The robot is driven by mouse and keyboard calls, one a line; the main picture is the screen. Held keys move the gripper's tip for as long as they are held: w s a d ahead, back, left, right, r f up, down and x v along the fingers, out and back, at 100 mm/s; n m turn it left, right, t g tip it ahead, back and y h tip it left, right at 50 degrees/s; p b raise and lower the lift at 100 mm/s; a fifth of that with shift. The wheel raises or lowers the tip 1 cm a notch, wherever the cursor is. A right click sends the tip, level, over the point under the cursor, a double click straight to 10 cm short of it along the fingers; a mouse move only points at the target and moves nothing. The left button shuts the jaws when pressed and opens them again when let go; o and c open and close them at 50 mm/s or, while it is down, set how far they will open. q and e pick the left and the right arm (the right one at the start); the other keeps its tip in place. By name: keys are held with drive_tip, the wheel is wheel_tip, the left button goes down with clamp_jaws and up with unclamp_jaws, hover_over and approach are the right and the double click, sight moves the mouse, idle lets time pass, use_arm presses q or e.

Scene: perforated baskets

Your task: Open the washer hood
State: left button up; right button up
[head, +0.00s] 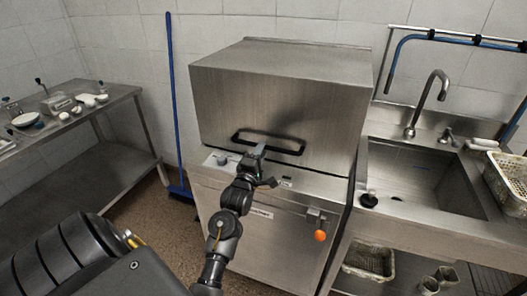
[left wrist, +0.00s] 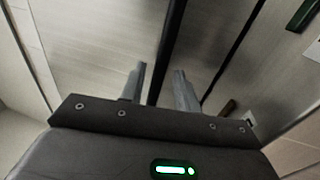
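The washer hood (head: 285,95) is a big brushed-metal box, down on the washer body (head: 262,222). Its black bar handle (head: 285,149) runs across the lower front. My left gripper (head: 263,164) is at the left part of the handle, in front of the hood. In the left wrist view the two fingers of my left gripper (left wrist: 160,88) stand apart, with the dark handle bar (left wrist: 167,45) running between them. I cannot tell whether a finger touches the bar. My right gripper is not in view.
A sink (head: 425,180) with a tap (head: 427,103) stands right of the washer. A steel table (head: 115,100) with dishes is at the left. A blue broom (head: 173,95) leans between table and washer. An orange knob (head: 320,236) sticks out on the washer front.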

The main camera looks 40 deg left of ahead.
use_arm(q)
drive_tip(key=shift+b+x, duration=0.3)
drive_tip(key=shift+x, duration=1.05)
drive_tip(key=shift+c, duration=0.4)
clamp_jaws()
drive_tip(key=shift+d, duration=0.1)
